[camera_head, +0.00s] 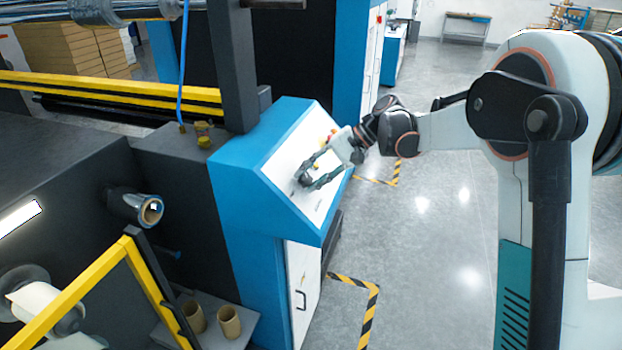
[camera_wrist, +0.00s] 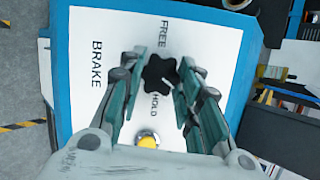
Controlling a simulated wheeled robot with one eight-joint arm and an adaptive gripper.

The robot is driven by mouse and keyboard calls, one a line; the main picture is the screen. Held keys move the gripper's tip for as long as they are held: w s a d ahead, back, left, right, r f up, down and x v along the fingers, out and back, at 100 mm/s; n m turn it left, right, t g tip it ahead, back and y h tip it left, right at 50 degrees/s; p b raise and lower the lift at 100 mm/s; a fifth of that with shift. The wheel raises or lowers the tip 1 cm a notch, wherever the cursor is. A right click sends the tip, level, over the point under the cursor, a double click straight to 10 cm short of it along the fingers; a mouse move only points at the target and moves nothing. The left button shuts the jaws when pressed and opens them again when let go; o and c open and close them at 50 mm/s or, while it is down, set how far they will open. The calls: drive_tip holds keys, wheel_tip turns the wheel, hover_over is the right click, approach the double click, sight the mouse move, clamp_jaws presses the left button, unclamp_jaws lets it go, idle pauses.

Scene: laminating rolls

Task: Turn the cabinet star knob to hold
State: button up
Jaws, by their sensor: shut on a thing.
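The black star knob (camera_wrist: 159,73) sits on the white sloped panel (camera_wrist: 88,75) of the blue cabinet. It lies between the fingers of my gripper (camera_wrist: 160,78), which is shut on it. The panel is marked BRAKE, FREE and HOLD; HOLD is beside the knob on the side nearer my wrist, FREE on the far side. I cannot make out a pointer on the knob. In the head view my gripper (camera_head: 311,182) reaches down onto the panel of the blue cabinet (camera_head: 246,190), and the knob (camera_head: 304,180) is largely hidden by the fingers.
A yellow button (camera_wrist: 148,141) is on the panel close to my wrist. A yellow guard frame (camera_head: 85,280), a dark machine and cardboard cores (camera_head: 229,322) stand left of the cabinet. The grey floor (camera_head: 440,240) to its right is open, with striped tape.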

drive_tip(key=m+b, duration=0.1)
drive_tip(key=m, duration=0.2)
drive_tip(key=m+t+y, duration=0.1)
drive_tip(key=m, duration=0.1)
drive_tip(key=shift+s+d+f+m+b, duration=0.1)
drive_tip(key=shift+f+m+b, duration=0.1)
drive_tip(key=shift+m+b, duration=0.2)
drive_tip(key=m, duration=0.2)
drive_tip(key=m+t+y+b, duration=0.1)
drive_tip(key=m, duration=0.2)
drive_tip(key=shift+s+t, duration=0.1)
drive_tip(key=shift+t, duration=0.2)
drive_tip(key=shift+m, duration=0.5)
drive_tip(key=o, duration=1)
drive_tip(key=shift+o, duration=0.2)
drive_tip(key=shift+d, duration=0.1)
drive_tip(key=v, duration=1.2)
